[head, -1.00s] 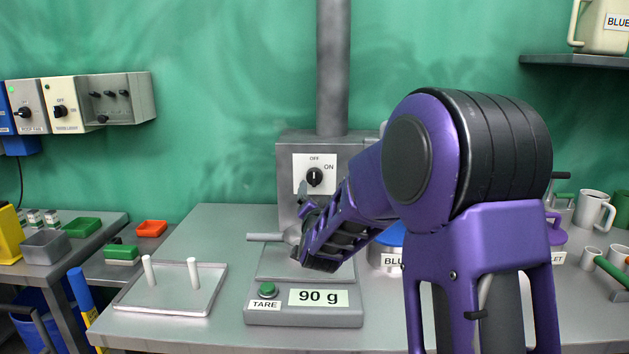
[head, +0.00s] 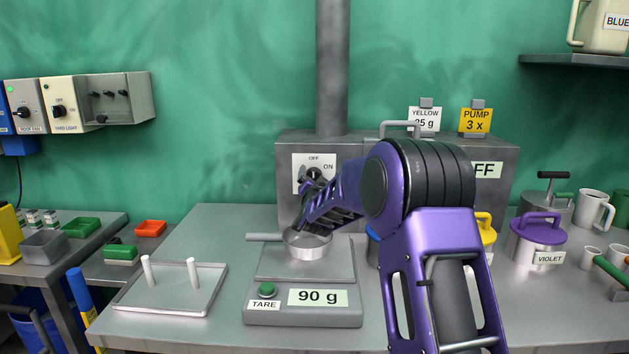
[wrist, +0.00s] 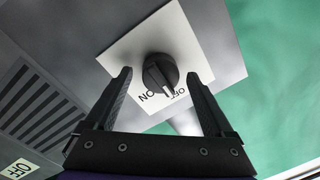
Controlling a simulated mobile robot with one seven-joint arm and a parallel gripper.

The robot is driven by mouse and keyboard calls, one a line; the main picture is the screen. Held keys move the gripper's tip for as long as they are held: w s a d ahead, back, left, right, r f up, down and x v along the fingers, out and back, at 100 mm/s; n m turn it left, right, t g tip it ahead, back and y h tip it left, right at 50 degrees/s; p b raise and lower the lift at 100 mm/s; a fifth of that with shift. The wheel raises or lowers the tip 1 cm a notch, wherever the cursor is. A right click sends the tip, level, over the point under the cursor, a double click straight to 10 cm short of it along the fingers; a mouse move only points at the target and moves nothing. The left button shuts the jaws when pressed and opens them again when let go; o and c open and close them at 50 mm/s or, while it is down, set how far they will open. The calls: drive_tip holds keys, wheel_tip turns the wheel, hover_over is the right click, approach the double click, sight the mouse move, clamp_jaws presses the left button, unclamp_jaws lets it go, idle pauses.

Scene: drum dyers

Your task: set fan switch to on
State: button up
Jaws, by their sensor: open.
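The fan switch is a black rotary knob (head: 314,172) on a white OFF/ON plate (head: 300,163), on the front of the grey housing (head: 290,150) under the duct. In the wrist view the knob (wrist: 160,73) sits between the fingertips, and its white mark points towards the OFF lettering. My gripper (head: 308,186) is open in front of the knob and partly covers it in the head view. In the wrist view its fingers (wrist: 158,78) stand on either side of the knob, with gaps visible. I cannot tell how deep they reach around it.
A scale (head: 300,314) reading 90 g carries a metal pan (head: 307,252) below my gripper. A tray with two pegs (head: 170,300) lies to its left. Lidded pots, including a violet one (head: 538,235), stand right. Other switch boxes (head: 62,103) hang on the left wall.

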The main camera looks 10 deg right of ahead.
drive_tip(key=shift+c, duration=0.2)
drive_tip(key=c, duration=1.3)
drive_tip(key=shift+m, duration=0.4)
drive_tip(key=m, duration=1.1)
drive_tip(key=shift+f+t, duration=0.15)
drive_tip(key=shift+t, duration=0.15)
drive_tip(key=shift+m, duration=0.4)
drive_tip(key=o, duration=1.3)
